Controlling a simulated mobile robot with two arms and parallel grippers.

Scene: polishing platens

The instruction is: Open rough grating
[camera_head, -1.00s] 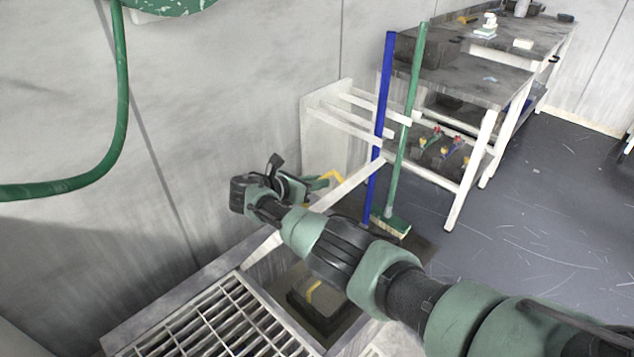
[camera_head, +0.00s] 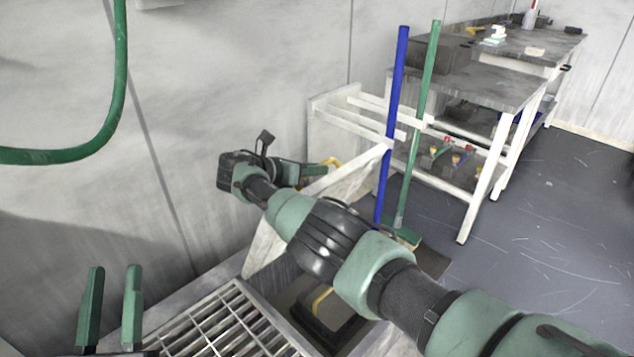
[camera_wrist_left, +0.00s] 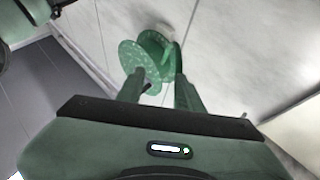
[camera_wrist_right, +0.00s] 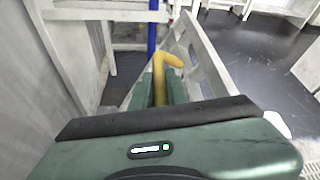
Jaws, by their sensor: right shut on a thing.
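A pale grating panel (camera_head: 345,185) is raised on edge over a floor pit (camera_head: 290,295), with its yellow handle (camera_wrist_right: 160,72) at the top. My right gripper (camera_head: 325,174) is shut on this handle; in the right wrist view the handle sits between the fingers, and the slotted panel (camera_wrist_right: 203,52) slopes off to the right. A second grating (camera_head: 215,325) lies flat at the left of the pit. My left gripper (camera_head: 112,268) is open and empty at the lower left, in front of the wall.
A dark block (camera_head: 330,318) with a yellow strip sits in the pit. A blue pole (camera_head: 391,120) and a green broom (camera_head: 417,130) stand close behind the raised panel. A workbench (camera_head: 480,85) is beyond; a green hose (camera_head: 118,90) hangs left. Floor at right is clear.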

